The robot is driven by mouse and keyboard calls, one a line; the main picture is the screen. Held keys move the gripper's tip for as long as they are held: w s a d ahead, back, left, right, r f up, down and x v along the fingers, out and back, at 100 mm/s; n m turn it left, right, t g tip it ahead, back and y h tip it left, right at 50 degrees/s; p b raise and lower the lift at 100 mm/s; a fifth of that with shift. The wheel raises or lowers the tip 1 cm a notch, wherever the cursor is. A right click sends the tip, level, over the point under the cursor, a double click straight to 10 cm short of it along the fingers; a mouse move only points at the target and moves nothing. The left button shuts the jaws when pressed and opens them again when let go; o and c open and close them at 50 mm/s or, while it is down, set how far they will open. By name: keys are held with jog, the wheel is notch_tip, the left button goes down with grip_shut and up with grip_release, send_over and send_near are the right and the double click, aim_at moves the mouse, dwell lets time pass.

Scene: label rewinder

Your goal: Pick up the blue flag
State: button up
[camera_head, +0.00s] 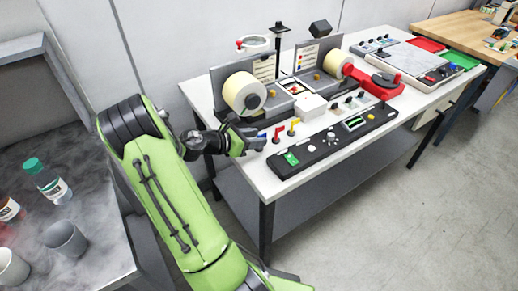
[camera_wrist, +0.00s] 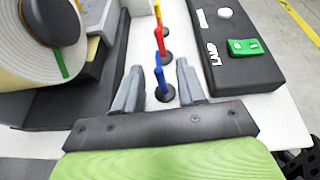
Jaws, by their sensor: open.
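The blue flag (camera_wrist: 161,83) stands on a small dark round base on the white table. In the wrist view my gripper (camera_wrist: 158,70) is open, with one finger on each side of the blue flag; both fingers look apart from it. The red flag (camera_wrist: 161,42) stands just beyond the fingertips, and the yellow flag (camera_wrist: 156,8) is behind it. In the head view my gripper (camera_head: 250,141) is low at the table's left end, and the blue flag is largely hidden beside it. The red flag (camera_head: 278,134) and yellow flag (camera_head: 294,126) show to its right.
A black control panel (camera_head: 335,142) with a green switch (camera_wrist: 244,47) lies right of the flags. The rewinder's cream label roll (camera_head: 243,92) stands close on the left. Another table (camera_head: 45,60) with cups and a bottle (camera_head: 46,180) is at far left.

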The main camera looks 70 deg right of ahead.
aim_at(265, 136)
jog(key=b+x, duration=0.1)
jog(key=x, duration=0.3)
jog(key=shift+s+d+f, duration=0.1)
jog(key=shift+s+d, duration=0.05)
jog(key=shift+d, duration=0.05)
grip_shut()
